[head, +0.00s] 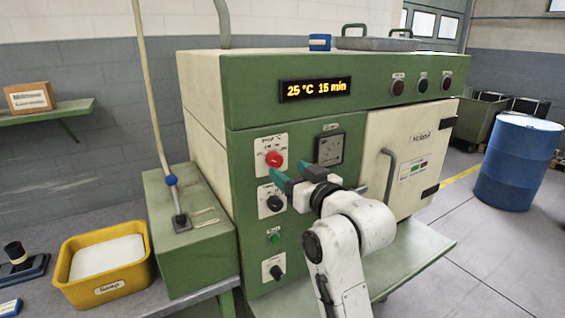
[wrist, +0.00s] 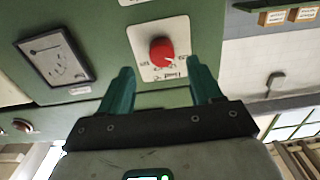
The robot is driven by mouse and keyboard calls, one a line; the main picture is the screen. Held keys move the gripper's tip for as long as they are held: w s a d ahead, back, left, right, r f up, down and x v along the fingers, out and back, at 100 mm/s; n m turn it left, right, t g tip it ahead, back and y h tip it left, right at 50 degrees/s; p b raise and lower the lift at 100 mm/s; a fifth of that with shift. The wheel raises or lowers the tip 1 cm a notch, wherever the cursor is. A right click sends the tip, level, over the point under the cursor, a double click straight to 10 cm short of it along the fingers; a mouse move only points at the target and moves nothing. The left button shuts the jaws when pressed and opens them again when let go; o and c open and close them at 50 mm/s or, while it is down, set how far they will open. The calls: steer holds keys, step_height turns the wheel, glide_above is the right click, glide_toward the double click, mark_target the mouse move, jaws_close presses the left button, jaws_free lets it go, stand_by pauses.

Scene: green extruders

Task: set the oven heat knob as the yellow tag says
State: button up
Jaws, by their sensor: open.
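The green oven (head: 205,85) has a column of controls on its front panel. A red knob (head: 273,159) is at the top on a white plate, with a black knob (head: 274,203) below it and another black knob (head: 276,272) lower down. The plate lettering is too small to read surely. My gripper (head: 262,174) is open, its teal fingers just below the red knob in the head view. In the wrist view the red knob (wrist: 162,52) shows between the fingertips (wrist: 161,68); I cannot tell whether they touch it. I cannot make out a yellow tag.
The display (head: 316,89) reads 25 °C 15 min. A gauge (head: 330,149) and the cream oven door (head: 405,155) with its handle are right of the knobs. A green shelf (head: 425,250) juts out below. A yellow bin (head: 105,288) stands left, a blue barrel (head: 517,165) right.

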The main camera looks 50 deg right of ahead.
mark_target(277, 163)
steer(key=shift+p+x, duration=0.3)
steer(key=shift+x, duration=2.15)
steer(key=shift+a, duration=0.15)
steer(key=shift+c, duration=0.5)
steer(key=c, duration=0.9)
steer(key=shift+c, duration=0.2)
